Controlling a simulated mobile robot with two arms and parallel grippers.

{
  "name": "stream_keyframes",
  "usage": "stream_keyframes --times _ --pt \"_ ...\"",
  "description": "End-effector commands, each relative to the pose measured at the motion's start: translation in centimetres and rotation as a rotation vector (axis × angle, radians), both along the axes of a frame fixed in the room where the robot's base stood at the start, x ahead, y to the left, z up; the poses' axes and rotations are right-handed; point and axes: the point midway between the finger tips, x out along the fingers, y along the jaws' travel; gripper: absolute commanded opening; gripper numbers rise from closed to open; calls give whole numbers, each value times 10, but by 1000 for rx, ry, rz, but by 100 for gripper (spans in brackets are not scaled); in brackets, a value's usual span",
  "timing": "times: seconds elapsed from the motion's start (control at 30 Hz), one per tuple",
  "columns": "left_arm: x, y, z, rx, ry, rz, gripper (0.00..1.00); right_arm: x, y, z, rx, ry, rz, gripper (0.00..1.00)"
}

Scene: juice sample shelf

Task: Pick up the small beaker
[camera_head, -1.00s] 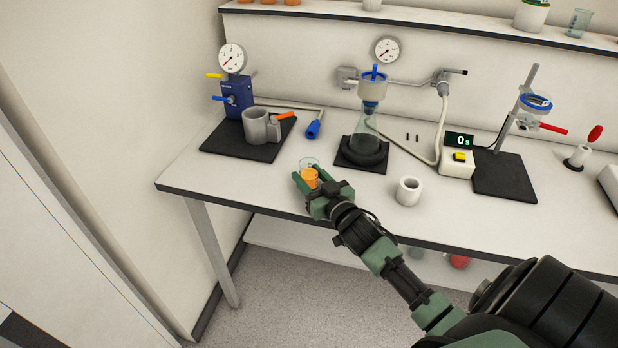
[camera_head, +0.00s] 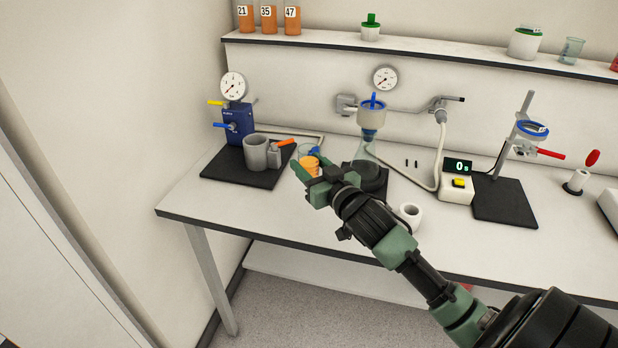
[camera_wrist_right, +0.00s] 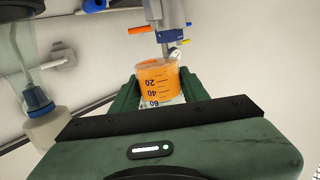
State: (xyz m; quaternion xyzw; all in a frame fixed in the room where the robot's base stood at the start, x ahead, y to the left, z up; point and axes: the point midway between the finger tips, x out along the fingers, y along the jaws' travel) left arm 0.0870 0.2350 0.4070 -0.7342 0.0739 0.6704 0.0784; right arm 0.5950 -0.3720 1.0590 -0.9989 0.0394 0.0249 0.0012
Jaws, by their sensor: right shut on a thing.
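The small beaker (camera_head: 309,166) holds orange liquid and has a clear rim. My right gripper (camera_head: 308,171) is shut on it, with its green fingers on either side of the beaker. In the head view the beaker is above the bench's front middle part, with the arm reaching in from the lower right. In the right wrist view the beaker (camera_wrist_right: 158,80) sits between the fingers, its 20, 40 and 60 marks showing upside down. My left gripper is not in view.
A blue pump with a gauge (camera_head: 236,125) and a grey cup (camera_head: 256,152) stand on a black mat at left. A funnel flask (camera_head: 364,160) is just behind the gripper. A white cup (camera_head: 410,213) is partly hidden by the arm. Numbered orange samples (camera_head: 268,20) stand on the shelf (camera_head: 330,39).

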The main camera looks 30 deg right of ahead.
Motion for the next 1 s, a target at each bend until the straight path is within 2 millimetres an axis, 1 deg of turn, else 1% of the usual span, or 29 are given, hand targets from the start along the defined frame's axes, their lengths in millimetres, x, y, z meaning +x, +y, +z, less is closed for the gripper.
stream_keyframes --times 0.03,0.1,0.4,0.7,1.0 --pt "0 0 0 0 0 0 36 0 0 9 -3 -4 1 1" --pt "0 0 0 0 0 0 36 0 0 17 -3 -3 2 1" --pt "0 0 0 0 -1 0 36 0 0 47 -1 -4 1 1" --pt "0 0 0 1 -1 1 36 0 0 64 0 -3 0 1" --pt "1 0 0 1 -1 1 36 0 0 70 -1 -1 0 1"
